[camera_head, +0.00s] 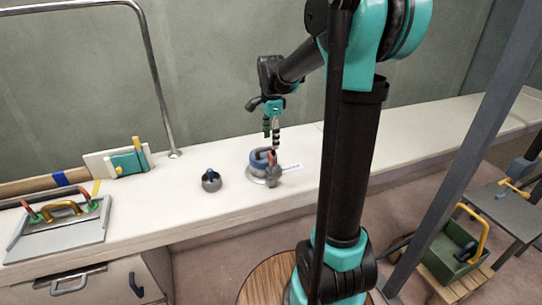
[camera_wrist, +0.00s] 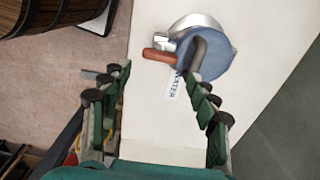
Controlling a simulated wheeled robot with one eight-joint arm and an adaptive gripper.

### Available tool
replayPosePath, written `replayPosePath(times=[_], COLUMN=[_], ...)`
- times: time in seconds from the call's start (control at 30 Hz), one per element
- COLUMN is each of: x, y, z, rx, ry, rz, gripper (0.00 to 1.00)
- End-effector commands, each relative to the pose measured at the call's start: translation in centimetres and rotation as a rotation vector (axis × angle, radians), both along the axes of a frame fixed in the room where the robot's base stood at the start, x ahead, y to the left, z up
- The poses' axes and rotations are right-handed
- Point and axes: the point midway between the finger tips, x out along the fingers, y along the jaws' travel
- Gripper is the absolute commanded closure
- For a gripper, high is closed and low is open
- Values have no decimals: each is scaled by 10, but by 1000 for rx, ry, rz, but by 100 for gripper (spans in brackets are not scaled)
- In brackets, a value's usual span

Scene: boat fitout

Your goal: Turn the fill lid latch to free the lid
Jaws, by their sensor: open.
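The fill lid (camera_head: 258,158) is a blue-grey round cap on a pale metal collar, on the white counter in the head view. In the wrist view the blue lid (camera_wrist: 218,58) carries a dark curved handle. The latch (camera_wrist: 160,56) has a red-orange grip that points left in the wrist view; its red part also shows in the head view (camera_head: 271,158). My gripper (camera_head: 271,148) hangs over the lid, pointing down. In the wrist view its green fingers (camera_wrist: 163,88) are wide apart, with nothing between them touching. The exact height gap is unclear.
A white label reading "WATER" (camera_wrist: 172,84) lies beside the lid. A small grey knobbed fitting (camera_head: 211,181) stands to its left on the counter (camera_head: 190,200). A metal rail (camera_head: 157,75) rises behind.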

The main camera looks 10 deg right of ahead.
Motion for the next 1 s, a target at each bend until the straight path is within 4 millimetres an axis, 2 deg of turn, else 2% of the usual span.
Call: replayPosePath(times=[0.2, 0.4, 0.6, 0.87, 1.0], x=[1, 0, 0, 0, 0], y=[0, 0, 0, 0, 0], z=[-42, -68, -78, -79, -78], rx=[0, 0, 0, 0, 0], ry=[0, 0, 0, 0, 0], rz=[0, 0, 1, 1, 1], gripper=[40, 40, 40, 40, 57])
